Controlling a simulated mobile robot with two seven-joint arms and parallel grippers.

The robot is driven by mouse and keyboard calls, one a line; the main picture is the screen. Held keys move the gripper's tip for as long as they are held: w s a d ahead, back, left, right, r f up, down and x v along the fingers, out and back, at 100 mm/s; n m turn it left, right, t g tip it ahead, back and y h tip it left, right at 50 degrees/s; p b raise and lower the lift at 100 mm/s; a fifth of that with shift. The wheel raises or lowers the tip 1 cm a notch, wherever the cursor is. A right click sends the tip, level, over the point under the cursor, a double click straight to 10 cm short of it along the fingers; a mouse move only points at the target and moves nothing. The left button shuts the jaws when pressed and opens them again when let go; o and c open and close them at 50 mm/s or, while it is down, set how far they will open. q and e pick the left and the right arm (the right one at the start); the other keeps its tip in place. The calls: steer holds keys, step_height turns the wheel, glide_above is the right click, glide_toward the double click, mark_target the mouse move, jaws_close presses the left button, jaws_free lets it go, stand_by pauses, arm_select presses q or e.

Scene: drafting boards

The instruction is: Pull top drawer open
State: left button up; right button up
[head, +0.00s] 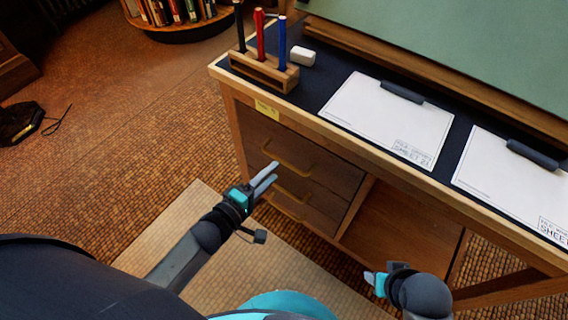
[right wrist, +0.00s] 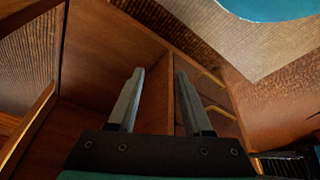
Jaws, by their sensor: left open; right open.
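The top drawer (head: 316,152) is the uppermost wooden drawer front on the left side of the desk, and it looks flush with the desk. Its brass bar handle (head: 290,163) runs across its front. My left gripper (head: 275,172) is open, with its fingertips close to the left end of that handle. I cannot tell whether they touch it; nothing shows between the fingers. My right gripper (head: 370,278) is low in front of the desk's open compartment. In the right wrist view its two fingers (right wrist: 158,78) are apart and empty.
On the desk (head: 318,80) are a pen holder (head: 262,70), a white eraser (head: 302,56) and two clipped sheets (head: 385,118). A pale mat (head: 215,265) covers the floor in front.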

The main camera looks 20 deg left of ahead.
mark_target(283, 163)
arm_select(q)
steer(key=b+x, duration=0.1)
steer(key=x, duration=0.3)
steer(key=shift+b, duration=0.3)
steer(key=shift+b+x, duration=0.35)
steer(key=shift+x, duration=0.7)
arm_select(e)
steer(key=shift+t, duration=0.5)
steer(key=shift+w+r, duration=0.15)
steer(key=shift+r, duration=1.3)
steer(key=shift+w+r, duration=0.1)
steer(key=shift+r, duration=1.3)
arm_select(q)
steer(key=shift+c, duration=0.3)
jaws_close()
